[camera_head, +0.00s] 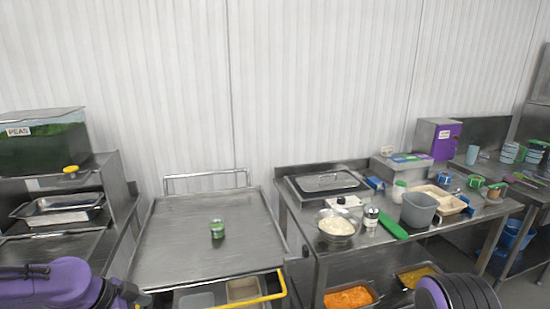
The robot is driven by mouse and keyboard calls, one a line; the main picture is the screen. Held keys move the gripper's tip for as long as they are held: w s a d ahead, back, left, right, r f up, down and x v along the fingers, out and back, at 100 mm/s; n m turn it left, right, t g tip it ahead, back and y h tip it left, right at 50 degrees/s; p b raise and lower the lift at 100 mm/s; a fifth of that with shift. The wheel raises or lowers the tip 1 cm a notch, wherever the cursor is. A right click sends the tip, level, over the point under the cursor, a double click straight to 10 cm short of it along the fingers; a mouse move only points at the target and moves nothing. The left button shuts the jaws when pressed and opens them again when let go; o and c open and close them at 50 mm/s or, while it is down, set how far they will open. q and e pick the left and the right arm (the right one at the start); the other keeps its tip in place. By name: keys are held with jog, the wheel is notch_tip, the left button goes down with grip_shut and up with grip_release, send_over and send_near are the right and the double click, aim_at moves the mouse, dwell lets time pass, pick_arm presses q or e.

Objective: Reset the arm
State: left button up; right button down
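My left arm shows in purple at the lower left. The end of my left gripper (137,294) is small and dark at the bottom edge, just left of the metal cart, and I cannot tell whether its fingers are open. My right arm shows only as a purple and dark rounded part at the lower right, in front of the steel table; its gripper is out of view. No object is visibly held.
The steel table (340,256) holds a rice bowl (336,226), a grey bucket (418,210) and a green-handled tool (392,223). A peas tank (42,143) stands left.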

pick_arm(q)
jog(key=w+r+n+t+y, duration=0.1)
jog(key=w+n+t, duration=0.35)
jog(key=n, duration=0.45)
jog(key=s+a+f+n+y+b, duration=0.1)
jog(key=s+f+n+y+b, duration=0.25)
jog(key=f, duration=0.55)
jog(key=s+a+f+n+y+b, duration=0.1)
jog(key=s+a+f+n+y, duration=0.2)
jog(key=f+n, duration=0.5)
jog(key=s+d+f+m+g+b, duration=0.1)
jog(key=s+f+g+b, duration=0.1)
jog(key=s+f, duration=0.7)
jog(key=s+d+f+m+g+y+b, duration=0.1)
jog(key=s+f+m+g, duration=0.1)
jog(key=s+f, duration=0.6)
jog(key=s+g, duration=0.1)
jog(key=s, duration=0.5)
jog(key=shift+s+d+f+b, duration=0.3)
jog(key=shift+d+f+b, duration=0.05)
pick_arm(e)
notch_tip(320, 180, down, 8)
jog(key=shift+f, duration=0.15)
